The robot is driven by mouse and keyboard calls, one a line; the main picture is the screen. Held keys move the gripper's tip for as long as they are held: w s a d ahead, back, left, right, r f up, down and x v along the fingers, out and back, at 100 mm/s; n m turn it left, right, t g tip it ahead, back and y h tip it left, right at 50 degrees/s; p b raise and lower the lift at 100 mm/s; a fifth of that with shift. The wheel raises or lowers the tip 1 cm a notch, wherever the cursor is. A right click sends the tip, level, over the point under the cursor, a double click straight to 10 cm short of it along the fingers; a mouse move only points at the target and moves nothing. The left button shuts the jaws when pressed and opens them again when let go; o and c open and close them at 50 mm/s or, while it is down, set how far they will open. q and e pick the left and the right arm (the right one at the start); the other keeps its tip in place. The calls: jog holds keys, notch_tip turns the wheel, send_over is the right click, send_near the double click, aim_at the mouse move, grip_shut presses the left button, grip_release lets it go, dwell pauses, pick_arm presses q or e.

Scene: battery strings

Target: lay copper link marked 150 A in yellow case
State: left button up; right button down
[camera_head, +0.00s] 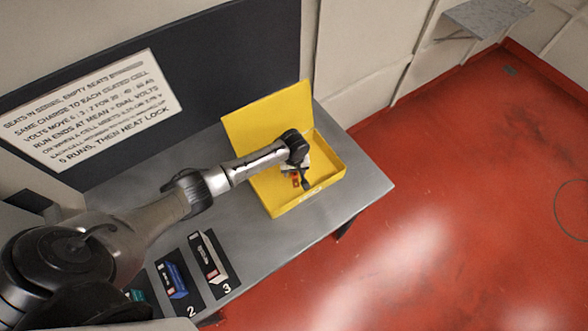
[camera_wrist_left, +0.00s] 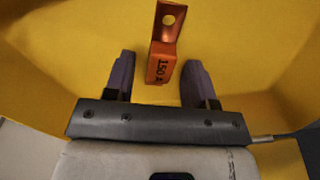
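The yellow case (camera_head: 326,158) stands open on the grey bench, its lid raised at the back. My left gripper (camera_head: 300,182) reaches down inside the case. In the left wrist view the copper link marked 150 A (camera_wrist_left: 162,62) is between the two fingers of my left gripper (camera_wrist_left: 158,80), with a gap on each side. Yellow case surface (camera_wrist_left: 235,40) fills the background. A small orange part of the link (camera_head: 295,180) shows below the wrist in the head view. Whether the link rests on the case floor is hard to tell. My right gripper is not in view.
A grey bench (camera_head: 365,185) holds the case near its right end. Numbered dark seats 2 (camera_head: 180,283) and 3 (camera_head: 212,262) with cells stand at the front. A white text sign (camera_head: 95,108) is on the dark back panel. Red floor lies to the right.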

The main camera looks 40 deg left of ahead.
pick_arm(q)
jog(key=shift+r, duration=0.5)
notch_tip(320, 180, up, 11)
jog(key=p, duration=0.1)
jog(key=s+d+f+m+t+h, duration=0.1)
jog(key=s+d+f+m, duration=0.1)
jog(key=s+d+m, duration=0.45)
jog(key=s+d+f+m+t, duration=0.15)
jog(key=s+d, duration=0.25)
jog(key=s, duration=0.5)
jog(key=s+r+m+t, duration=0.1)
jog(key=s+r+m, duration=0.3)
jog(key=s, duration=1)
jog(key=shift+r+y, duration=0.4)
jog(key=shift+r, duration=0.15)
jog(key=shift+w, duration=0.1)
